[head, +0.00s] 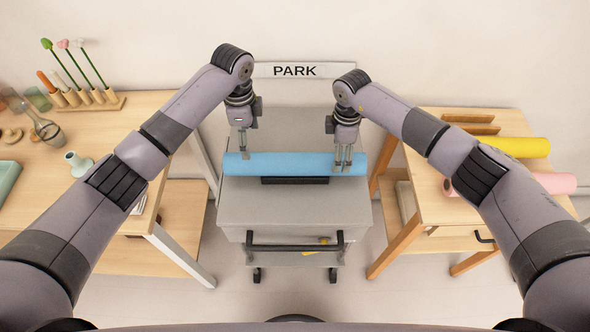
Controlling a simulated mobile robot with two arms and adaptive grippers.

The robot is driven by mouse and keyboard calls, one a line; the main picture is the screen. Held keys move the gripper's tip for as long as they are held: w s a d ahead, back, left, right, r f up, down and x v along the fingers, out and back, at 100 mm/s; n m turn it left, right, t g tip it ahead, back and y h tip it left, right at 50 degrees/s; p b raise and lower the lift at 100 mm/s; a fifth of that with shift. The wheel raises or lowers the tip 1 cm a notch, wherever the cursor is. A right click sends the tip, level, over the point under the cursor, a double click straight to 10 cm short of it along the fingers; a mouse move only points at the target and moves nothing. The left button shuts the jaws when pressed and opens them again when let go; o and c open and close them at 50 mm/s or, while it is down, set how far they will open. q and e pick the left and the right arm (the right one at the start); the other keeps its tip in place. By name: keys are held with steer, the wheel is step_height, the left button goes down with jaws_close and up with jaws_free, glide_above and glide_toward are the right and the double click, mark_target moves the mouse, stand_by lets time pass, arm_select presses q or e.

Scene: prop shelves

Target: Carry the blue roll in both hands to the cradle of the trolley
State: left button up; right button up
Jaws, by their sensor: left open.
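The blue roll (290,164) lies level, left to right, over the dark cradle (295,181) on top of the grey trolley (295,210). The roll hides most of the cradle, and I cannot tell how fully it rests in it. My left gripper (243,152) is open at the roll's left end, its fingertips close to the roll's upper edge. My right gripper (343,164) is at the roll's right end, with its fingers in front of the blue surface. Whether those fingers press on the roll cannot be told.
A wooden table (120,150) on the left bears a vase, glassware and sticks in a holder. A wooden table (425,190) on the right bears a yellow roll (520,147) and a pink roll (555,183). A PARK sign (295,71) is behind the trolley. Floor is clear in front.

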step_height(320, 180, up, 6)
steer(key=shift+r, duration=0.1)
arm_select(q)
steer(key=shift+s+f, duration=0.1)
stand_by(0.6)
